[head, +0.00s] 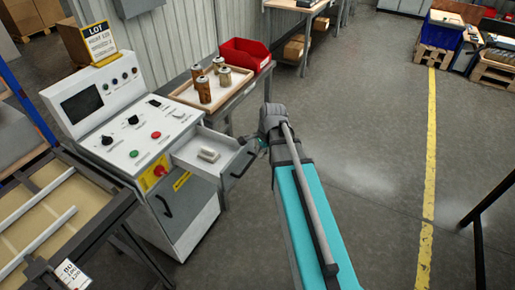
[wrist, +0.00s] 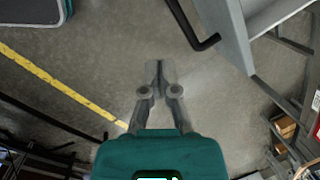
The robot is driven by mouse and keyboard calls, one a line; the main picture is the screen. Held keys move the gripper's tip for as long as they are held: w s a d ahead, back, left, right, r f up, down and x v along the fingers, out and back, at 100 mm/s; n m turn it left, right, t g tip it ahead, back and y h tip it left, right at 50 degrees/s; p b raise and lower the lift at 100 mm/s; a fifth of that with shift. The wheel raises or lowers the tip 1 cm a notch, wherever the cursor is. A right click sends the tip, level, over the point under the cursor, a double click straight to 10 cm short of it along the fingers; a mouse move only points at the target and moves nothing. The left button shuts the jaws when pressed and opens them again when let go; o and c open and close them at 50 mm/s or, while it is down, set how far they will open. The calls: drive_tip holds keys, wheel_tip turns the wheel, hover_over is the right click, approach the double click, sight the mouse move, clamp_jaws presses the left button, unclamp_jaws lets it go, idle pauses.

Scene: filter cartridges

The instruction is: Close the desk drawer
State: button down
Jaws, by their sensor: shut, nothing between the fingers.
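The desk drawer (head: 236,157) is pulled out from the upper front of the white control desk (head: 135,128). A small pale object (head: 208,155) lies inside it. The drawer's dark handle (wrist: 202,43) and grey front (wrist: 238,40) show at the top right of the wrist view. My gripper (wrist: 158,65) is shut and empty, its fingertips over the floor beside the handle, with a gap between them in the picture. In the head view my gripper (head: 262,144) is just right of the drawer front, partly hidden by my wrist.
Behind stands a bench with a wooden tray (head: 235,88) of several rusty cartridges (head: 203,90) and a red bin (head: 246,55). Open floor (head: 370,130) lies to the right, with a yellow line (head: 430,150).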

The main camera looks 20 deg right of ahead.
drive_tip(key=w+d+m+t+y+b, duration=0.1)
drive_tip(key=w+d+m, duration=0.5)
drive_tip(key=m, duration=0.6)
drive_tip(key=shift+w+d+f+t, duration=0.3)
drive_tip(key=shift+w+d, duration=0.1)
drive_tip(key=shift+d, duration=0.75)
drive_tip(key=shift+f, duration=0.1)
drive_tip(key=w+a+f+b, duration=0.5)
drive_tip(key=f+b, duration=0.4)
drive_tip(key=shift+w+a, duration=0.15)
drive_tip(key=shift+w, duration=0.15)
drive_tip(key=shift+w, duration=0.2)
